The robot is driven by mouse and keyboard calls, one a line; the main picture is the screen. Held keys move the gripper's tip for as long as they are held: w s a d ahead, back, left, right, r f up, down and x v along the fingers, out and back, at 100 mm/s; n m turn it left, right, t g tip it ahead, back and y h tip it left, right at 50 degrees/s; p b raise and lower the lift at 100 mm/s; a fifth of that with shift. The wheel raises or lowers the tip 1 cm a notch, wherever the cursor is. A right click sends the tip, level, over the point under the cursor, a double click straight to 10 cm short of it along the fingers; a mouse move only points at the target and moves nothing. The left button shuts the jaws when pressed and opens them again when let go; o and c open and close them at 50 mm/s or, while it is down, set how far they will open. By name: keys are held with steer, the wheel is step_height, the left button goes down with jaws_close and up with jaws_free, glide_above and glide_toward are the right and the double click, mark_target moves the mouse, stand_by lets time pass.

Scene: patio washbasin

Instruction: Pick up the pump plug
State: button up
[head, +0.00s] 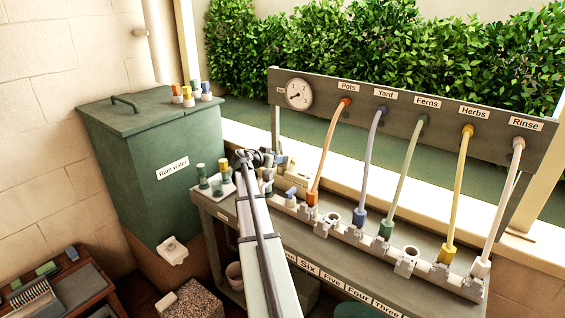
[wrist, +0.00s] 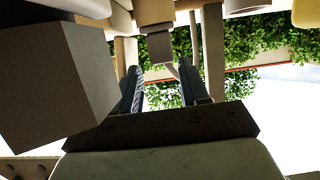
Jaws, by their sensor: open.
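No part is marked as the pump plug, and I cannot tell for certain which one it is. My gripper (head: 251,158) is at the left end of the bench in the head view, beside a cluster of small fittings that my arm partly hides. In the wrist view my gripper (wrist: 161,82) is open, with two dark fingers apart and nothing held between them. A grey block (wrist: 155,48) under a tan part shows beyond the fingertips. A large grey-brown box shape (wrist: 55,85) fills the left of that view, close to the camera.
A manifold (head: 340,228) with several coloured hoses runs along the bench right of my arm. A labelled panel (head: 330,88) with a gauge (head: 298,94) stands behind. A green rain water tank (head: 150,150) stands left.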

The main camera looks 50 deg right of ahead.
steer(key=shift+x, duration=2.75)
steer(key=shift+w+r, duration=0.15)
steer(key=shift+c, duration=0.2)
steer(key=c, duration=0.7)
steer(key=shift+r, duration=0.15)
